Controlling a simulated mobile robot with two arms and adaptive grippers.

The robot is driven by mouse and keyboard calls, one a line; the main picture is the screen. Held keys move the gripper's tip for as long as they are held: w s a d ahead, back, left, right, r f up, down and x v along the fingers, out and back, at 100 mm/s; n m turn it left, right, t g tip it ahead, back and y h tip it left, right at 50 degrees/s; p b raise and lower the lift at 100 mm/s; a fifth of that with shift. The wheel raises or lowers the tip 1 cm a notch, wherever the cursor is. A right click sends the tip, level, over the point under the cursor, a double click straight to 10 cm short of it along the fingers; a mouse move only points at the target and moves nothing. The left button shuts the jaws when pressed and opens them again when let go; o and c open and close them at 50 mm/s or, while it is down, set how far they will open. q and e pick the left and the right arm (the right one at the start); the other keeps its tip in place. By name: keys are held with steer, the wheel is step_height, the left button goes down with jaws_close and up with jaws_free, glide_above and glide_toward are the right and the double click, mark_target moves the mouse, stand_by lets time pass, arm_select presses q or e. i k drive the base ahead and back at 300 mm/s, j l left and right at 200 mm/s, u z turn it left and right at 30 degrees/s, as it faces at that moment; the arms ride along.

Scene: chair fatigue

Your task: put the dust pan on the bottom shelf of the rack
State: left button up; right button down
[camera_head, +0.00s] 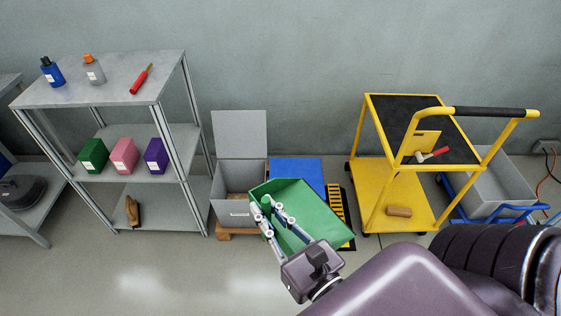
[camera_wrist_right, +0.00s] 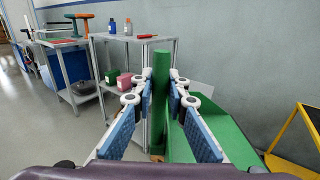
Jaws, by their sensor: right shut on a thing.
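The green dust pan (camera_head: 318,219) is held up in front of the grey box and the blue panel. My right gripper (camera_head: 268,206) is shut on it, with its fingers over the pan's left part. In the right wrist view the dust pan (camera_wrist_right: 205,140) runs between the blue finger pads of the gripper (camera_wrist_right: 163,95). The grey metal rack (camera_head: 110,88) stands at the left in the head view. Its bottom shelf (camera_head: 165,207) holds a brown object (camera_head: 132,211) at its left part. The rack also shows ahead in the right wrist view. My left gripper is not in view.
An open grey box (camera_head: 238,180) stands right of the rack. A yellow cart (camera_head: 372,188) stands at the right. Floor in front of the rack is clear.

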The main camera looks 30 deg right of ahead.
mark_target(180, 206)
steer(key=i+j+z, duration=0.1)
steer(key=j, duration=0.35)
steer(key=i+j, duration=0.3)
steer(key=j, duration=0.15)
steer(key=i+j+z, duration=0.15)
steer(key=j, duration=0.25)
steer(key=i+j+z, duration=0.1)
steer(key=j, duration=0.4)
steer(key=i+j+z, duration=0.1)
steer(key=i+j, duration=0.15)
steer(key=j, duration=0.2)
steer(key=i+j, duration=0.15)
steer(key=j, duration=0.35)
steer(key=i+j+z, duration=0.15)
steer(key=j, duration=0.35)
steer(key=i+j+z, duration=0.1)
steer(key=j, duration=0.4)
